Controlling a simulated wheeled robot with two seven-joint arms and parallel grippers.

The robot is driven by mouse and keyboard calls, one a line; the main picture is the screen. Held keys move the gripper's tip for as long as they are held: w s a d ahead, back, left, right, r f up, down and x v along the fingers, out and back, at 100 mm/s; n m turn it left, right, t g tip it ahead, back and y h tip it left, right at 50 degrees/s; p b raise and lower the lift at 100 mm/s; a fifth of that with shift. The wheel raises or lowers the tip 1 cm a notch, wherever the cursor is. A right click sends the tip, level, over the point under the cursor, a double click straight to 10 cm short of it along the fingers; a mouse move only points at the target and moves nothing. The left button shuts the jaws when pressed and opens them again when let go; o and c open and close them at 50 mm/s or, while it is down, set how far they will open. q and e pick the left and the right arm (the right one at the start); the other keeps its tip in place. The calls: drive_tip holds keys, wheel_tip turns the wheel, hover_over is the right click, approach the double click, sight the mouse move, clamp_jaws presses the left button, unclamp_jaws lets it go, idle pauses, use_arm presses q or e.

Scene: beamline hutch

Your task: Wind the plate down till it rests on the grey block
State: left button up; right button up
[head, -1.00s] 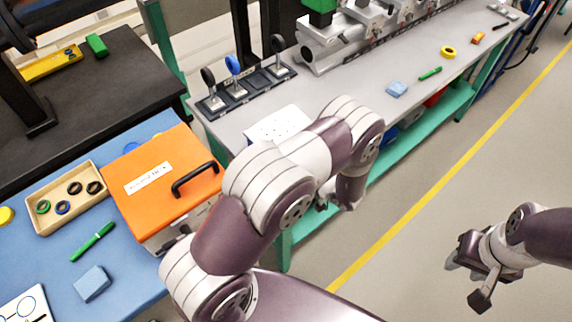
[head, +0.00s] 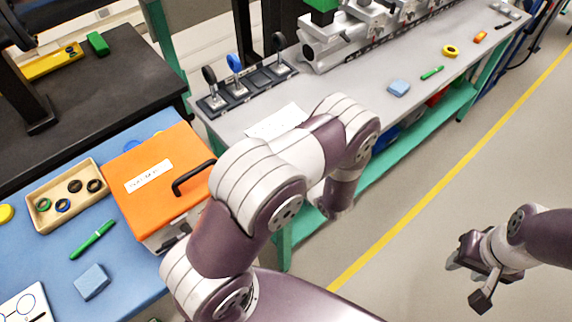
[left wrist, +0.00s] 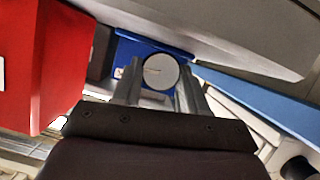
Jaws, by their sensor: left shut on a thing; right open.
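In the left wrist view a round pale-grey knob (left wrist: 160,71) sits between the fingertips of my left gripper (left wrist: 158,88), which is shut on it. Behind the knob is a blue body (left wrist: 128,46), partly hidden by the fingers. I cannot make out for sure which surface is the plate, nor the grey block. In the head view my left arm reaches over the grey bench's near edge, and its fingers are hidden. My right gripper (head: 468,284) is open and empty over the floor at the right.
A red box (left wrist: 45,60) stands close on the left in the left wrist view. The grey bench (head: 350,100) holds a rack of round optics (head: 245,88) and a blue block (head: 398,87). An orange-lidded case (head: 155,180) stands on the blue mat. The floor at right is clear.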

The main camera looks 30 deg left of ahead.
idle(0.4)
use_arm(q)
drive_tip(key=o, duration=1.1)
drive_tip(key=shift+c, duration=0.2)
drive_tip(key=b+v, duration=0.1)
drive_tip(key=v, duration=1.1)
drive_tip(key=shift+s+d+r, duration=0.15)
drive_tip(key=shift+s+d, duration=0.05)
drive_tip(key=shift+s, duration=0.1)
